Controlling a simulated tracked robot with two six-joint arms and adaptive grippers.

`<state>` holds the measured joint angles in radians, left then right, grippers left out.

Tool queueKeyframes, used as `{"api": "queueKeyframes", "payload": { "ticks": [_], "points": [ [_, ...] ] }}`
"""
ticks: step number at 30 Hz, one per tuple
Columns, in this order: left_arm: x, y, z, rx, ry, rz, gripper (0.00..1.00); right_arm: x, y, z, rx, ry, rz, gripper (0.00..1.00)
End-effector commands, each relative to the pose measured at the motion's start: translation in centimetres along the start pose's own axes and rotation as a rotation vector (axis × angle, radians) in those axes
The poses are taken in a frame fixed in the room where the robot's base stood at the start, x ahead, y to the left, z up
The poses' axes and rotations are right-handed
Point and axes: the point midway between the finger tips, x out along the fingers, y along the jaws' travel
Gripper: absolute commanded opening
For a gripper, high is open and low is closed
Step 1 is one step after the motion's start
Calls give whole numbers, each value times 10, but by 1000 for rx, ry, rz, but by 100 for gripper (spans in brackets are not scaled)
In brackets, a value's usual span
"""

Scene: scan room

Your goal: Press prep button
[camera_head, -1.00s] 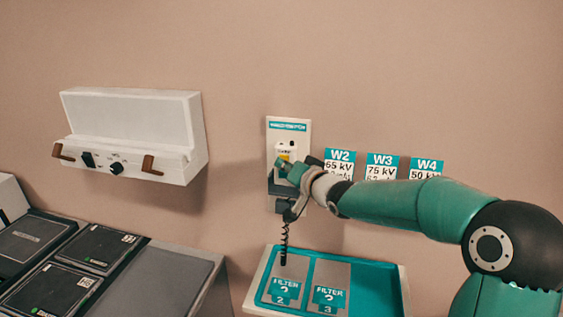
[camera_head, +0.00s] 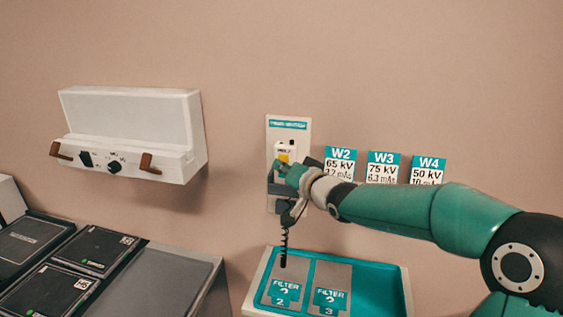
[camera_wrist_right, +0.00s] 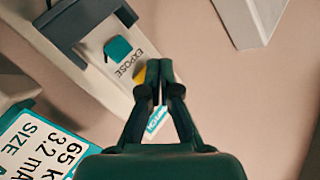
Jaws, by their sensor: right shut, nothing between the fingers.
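A white hand switch (camera_head: 285,147) hangs on a pale wall plate (camera_head: 304,132). In the right wrist view it carries a teal button (camera_wrist_right: 118,49) beside the word EXPOSE, and a yellow button (camera_wrist_right: 140,75) partly hidden behind my fingers. The yellow also shows in the head view (camera_head: 284,158); I cannot read a label on it. My right gripper (camera_head: 283,168) is shut and empty in front of the switch. In the wrist view its fingertips (camera_wrist_right: 160,68) overlap the yellow button's edge; I cannot tell whether they touch it. My left gripper is out of view.
Cards W2 (camera_head: 340,155), W3 (camera_head: 384,160) and W4 (camera_head: 428,164) are on the wall above my right forearm. A teal tray (camera_head: 375,285) with filter plates lies below. A white wall box (camera_head: 130,110) with brown handles is at left. A coiled cord (camera_head: 284,240) hangs below my gripper.

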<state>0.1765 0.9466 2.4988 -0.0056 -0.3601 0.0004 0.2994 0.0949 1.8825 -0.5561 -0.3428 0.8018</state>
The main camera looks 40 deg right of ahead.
Motion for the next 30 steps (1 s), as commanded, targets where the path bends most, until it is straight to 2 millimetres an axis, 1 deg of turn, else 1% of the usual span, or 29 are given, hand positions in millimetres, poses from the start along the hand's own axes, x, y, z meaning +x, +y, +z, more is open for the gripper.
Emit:
{"api": "queueKeyframes", "payload": {
  "ticks": [5, 11, 15, 19, 30],
  "points": [
    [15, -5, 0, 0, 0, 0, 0, -6, -3, 7, -1, 4, -2, 0],
    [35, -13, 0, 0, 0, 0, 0, -18, -11, 17, 0, 2, -4, 0],
    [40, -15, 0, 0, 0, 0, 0, -28, -19, 22, 2, 4, -1, 0],
    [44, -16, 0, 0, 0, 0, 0, -34, -24, 25, -1, 1, -1, 0],
    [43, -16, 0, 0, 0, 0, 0, -35, -25, 25, -1, 0, 1, 0]
  ]
}}
